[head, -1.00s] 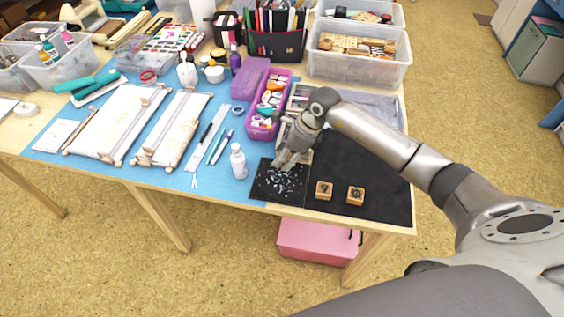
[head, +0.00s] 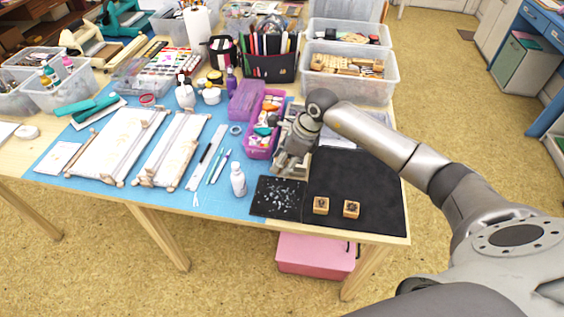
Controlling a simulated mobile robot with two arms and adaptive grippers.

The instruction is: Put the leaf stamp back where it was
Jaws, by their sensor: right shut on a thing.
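Two small wooden stamps with dark designs stand on the black mat (head: 391,195): a left one (head: 320,205) and a right one (head: 351,209). Which designs they bear is too small to tell. My right gripper (head: 288,171) points down just behind the far edge of a black speckled sheet (head: 277,200), left of the mat's far part. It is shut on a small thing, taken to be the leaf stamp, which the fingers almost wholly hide. My left gripper is out of view.
A purple box of stamps or pads (head: 264,125) stands close left of my gripper. A white bottle (head: 238,180) stands left of the speckled sheet. A clear bin with wooden stamps (head: 349,72) is at the back. Much of the black mat is bare.

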